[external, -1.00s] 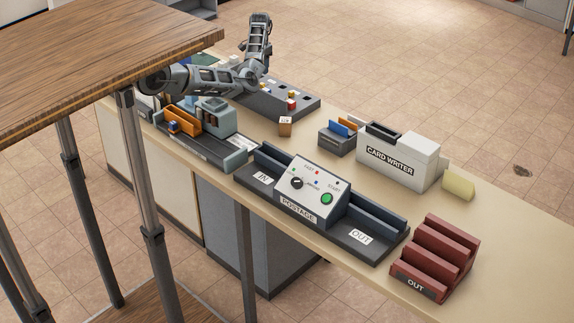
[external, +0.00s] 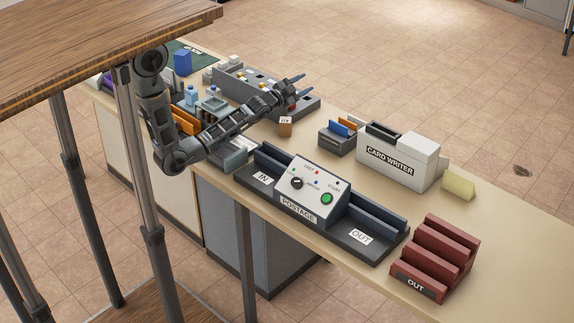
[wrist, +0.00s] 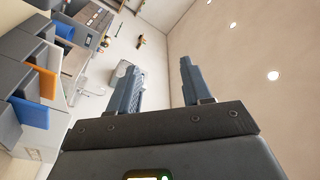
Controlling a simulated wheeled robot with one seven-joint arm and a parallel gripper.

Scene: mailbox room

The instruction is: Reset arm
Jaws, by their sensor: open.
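My gripper (external: 297,82) is raised over the grey sorting tray with colored pieces (external: 238,84) in the external view. Its two fingers point up and to the right and are apart. In the wrist view my gripper (wrist: 160,85) shows its two fingers spread with nothing between them. That view looks away from the table, toward the walls and ceiling lights. My arm bends down at the elbow beside the table's near edge, in front of the orange-holding station.
A postage machine (external: 312,190), a card writer (external: 398,160), a red out rack (external: 435,258) and a card holder (external: 337,140) stand to the right on the counter. A small tan box (external: 285,129) sits just below my gripper. A wooden tabletop (external: 90,40) is at upper left.

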